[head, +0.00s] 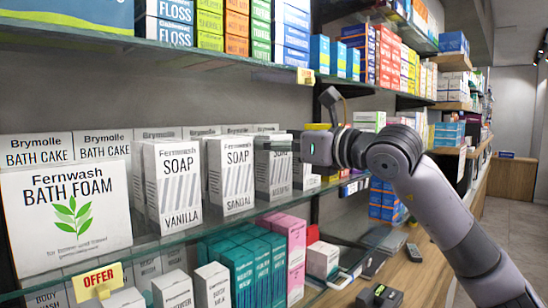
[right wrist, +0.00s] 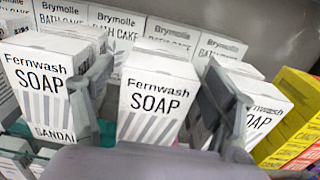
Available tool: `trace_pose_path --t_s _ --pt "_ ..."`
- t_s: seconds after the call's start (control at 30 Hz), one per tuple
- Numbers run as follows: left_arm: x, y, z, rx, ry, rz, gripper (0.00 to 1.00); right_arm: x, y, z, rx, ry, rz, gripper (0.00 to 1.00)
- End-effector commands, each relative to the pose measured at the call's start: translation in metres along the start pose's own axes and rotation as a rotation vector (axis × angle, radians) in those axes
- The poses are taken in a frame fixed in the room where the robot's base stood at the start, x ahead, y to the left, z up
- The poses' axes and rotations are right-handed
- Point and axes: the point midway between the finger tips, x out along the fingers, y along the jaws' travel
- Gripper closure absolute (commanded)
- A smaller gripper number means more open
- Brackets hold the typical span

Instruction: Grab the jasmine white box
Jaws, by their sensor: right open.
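A white Fernwash SOAP box (head: 273,172) with grey stripes stands upright on the glass shelf, right of the SANDAL box (head: 231,175). Its scent name is too small to read surely. In the right wrist view, the same white box (right wrist: 155,98) stands between my two fingers, its lower label hidden by the gripper. My right gripper (head: 300,142) is open in front of it, one finger on each side; I cannot tell whether they touch it. My left gripper is not in view.
The VANILLA box (head: 172,185) stands farther left, beside a large BATH FOAM box (head: 66,210). Another SOAP box (right wrist: 250,100) is close to the right finger. Bath cake boxes (right wrist: 170,35) stand behind. A glass shelf (head: 150,42) runs above.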

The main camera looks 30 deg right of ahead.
Motion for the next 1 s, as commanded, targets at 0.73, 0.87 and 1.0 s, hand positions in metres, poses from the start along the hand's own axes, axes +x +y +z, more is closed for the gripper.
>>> trace_pose_path --t_s 0.73,0.87,1.0 --pt "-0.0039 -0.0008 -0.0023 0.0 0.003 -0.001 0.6 0.0087 0.0001 -0.0005 0.001 0.0 0.0 0.49" --pt "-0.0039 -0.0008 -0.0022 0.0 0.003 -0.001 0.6 0.0087 0.0001 -0.0005 0.001 0.0 0.0 0.58" --pt "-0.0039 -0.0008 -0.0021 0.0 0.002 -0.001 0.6 0.0086 0.0001 -0.0004 0.0 0.0 0.0 0.67"
